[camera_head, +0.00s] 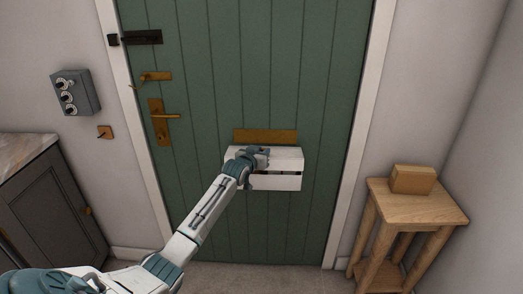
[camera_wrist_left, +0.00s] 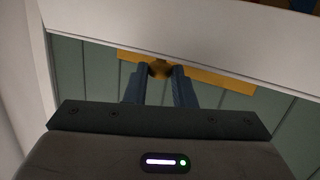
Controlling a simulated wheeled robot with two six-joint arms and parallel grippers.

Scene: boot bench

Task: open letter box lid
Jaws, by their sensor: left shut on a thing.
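The white letter box (camera_head: 285,183) is fixed to the green door, just below a brass plate (camera_head: 265,136). Its upper white panel, which looks like the lid (camera_head: 285,158), has a dark gap below it; I cannot tell whether this means the lid is raised. My left gripper (camera_head: 262,154) is at the upper left part of the box. In the left wrist view its two fingers (camera_wrist_left: 160,80) are closed on a small round brass knob (camera_wrist_left: 160,69), with the brass plate and green door behind. The arm and hand hide the box's left side. My right gripper is not in view.
The green door (camera_head: 215,70) has a dark bolt (camera_head: 142,37), a brass latch (camera_head: 155,76) and a brass handle (camera_head: 160,118) at left. A grey cabinet (camera_head: 55,205) stands left. A wooden stand (camera_head: 445,205) holding a cardboard box (camera_head: 411,181) stands right.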

